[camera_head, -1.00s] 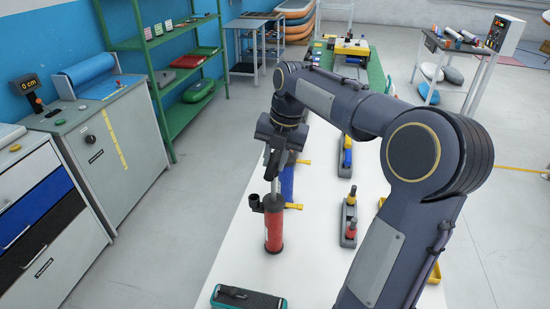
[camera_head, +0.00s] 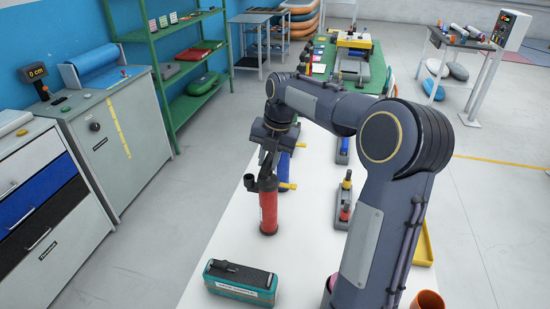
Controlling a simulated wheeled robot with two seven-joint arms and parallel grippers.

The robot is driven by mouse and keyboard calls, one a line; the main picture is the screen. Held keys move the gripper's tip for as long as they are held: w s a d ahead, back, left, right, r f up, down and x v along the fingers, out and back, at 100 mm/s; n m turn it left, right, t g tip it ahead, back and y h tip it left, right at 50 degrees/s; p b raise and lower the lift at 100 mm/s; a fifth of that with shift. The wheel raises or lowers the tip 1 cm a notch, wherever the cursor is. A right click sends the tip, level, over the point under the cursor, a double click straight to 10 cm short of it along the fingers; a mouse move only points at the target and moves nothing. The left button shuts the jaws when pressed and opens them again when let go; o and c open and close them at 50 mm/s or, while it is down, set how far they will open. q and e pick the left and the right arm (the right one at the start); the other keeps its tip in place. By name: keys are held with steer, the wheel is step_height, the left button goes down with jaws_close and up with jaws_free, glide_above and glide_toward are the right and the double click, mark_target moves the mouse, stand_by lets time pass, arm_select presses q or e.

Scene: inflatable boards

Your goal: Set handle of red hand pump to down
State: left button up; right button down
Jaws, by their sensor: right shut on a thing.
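The red hand pump (camera_head: 268,212) stands upright on the white table, with a black head and a black side part at its top. My right gripper (camera_head: 268,161) points down just above the pump's head and is shut on the pump's handle, which is mostly hidden by the fingers. The gripper sits close to the head, with almost no rod showing between them. My left gripper is out of view.
A blue item with yellow parts (camera_head: 285,172) stands close behind the pump. A teal-edged box (camera_head: 241,282) lies in front. A grey tray with a red and a yellow piece (camera_head: 344,203) is to the right. The white table (camera_head: 222,240) is bare left of the pump.

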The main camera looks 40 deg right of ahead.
mark_target(273, 182)
steer(key=shift+w+f, duration=0.15)
steer(key=shift+f, duration=0.1)
steer(key=c, duration=1.2)
jaws_free()
steer(key=shift+f, duration=0.15)
steer(key=shift+c, duration=0.2)
step_height(273, 182, up, 9)
steer(key=s, duration=0.1)
steer(key=shift+d+f, duration=0.2)
steer(key=shift+d, duration=0.2)
steer(key=shift+s, duration=0.1)
